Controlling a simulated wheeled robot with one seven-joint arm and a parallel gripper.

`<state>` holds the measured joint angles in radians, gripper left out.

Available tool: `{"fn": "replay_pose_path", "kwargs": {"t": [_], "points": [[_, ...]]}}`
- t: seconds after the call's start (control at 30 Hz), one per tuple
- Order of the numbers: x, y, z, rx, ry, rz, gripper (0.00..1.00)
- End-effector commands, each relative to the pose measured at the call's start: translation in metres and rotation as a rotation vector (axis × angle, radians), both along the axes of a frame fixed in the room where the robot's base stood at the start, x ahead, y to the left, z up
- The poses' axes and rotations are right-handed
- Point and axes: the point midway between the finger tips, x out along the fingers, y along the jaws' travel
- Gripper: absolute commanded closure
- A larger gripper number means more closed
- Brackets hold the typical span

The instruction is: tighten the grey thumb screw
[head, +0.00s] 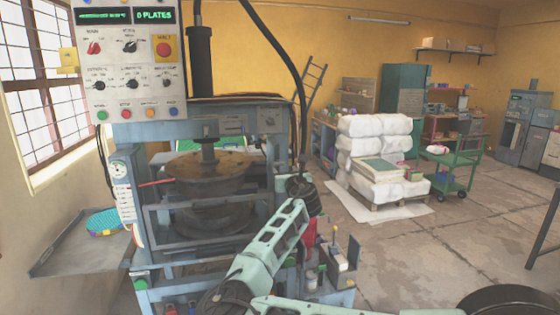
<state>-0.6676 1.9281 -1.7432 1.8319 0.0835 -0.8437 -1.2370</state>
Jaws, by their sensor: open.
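The grey thumb screw cannot be picked out with certainty in the head view. A small round fitting shows on the grey block (268,120) at the upper right of the press (155,130), but I cannot tell whether it is the screw. My pale green arm rises from the bottom edge toward the press's right side. My gripper (298,187) is a dark shape at the arm's end, beside the press's right front post. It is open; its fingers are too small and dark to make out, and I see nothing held.
A control panel (128,62) hangs at the press's upper left. A side shelf (82,245) juts out left. A black hose (283,55) hangs down near my gripper. Small tools and bottles stand in a rack (338,268) right of my arm.

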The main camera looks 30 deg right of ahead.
Motion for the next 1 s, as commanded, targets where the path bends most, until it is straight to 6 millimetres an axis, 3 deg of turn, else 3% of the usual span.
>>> {"fn": "replay_pose_path", "kwargs": {"t": [0.2,0.4,0.87,0.9,1.0], "points": [[0.039,-0.012,0.003,0.002,0.002,0.0,0.44],[0.063,-0.019,0.002,0.0,0.001,0.0,0.44],[0.074,-0.022,-0.001,0.001,0.0,-0.002,0.44],[0.074,-0.022,0.0,0.001,0.0,-0.002,0.46],[0.074,-0.022,0.0,0.001,0.0,-0.001,0.74]]}}
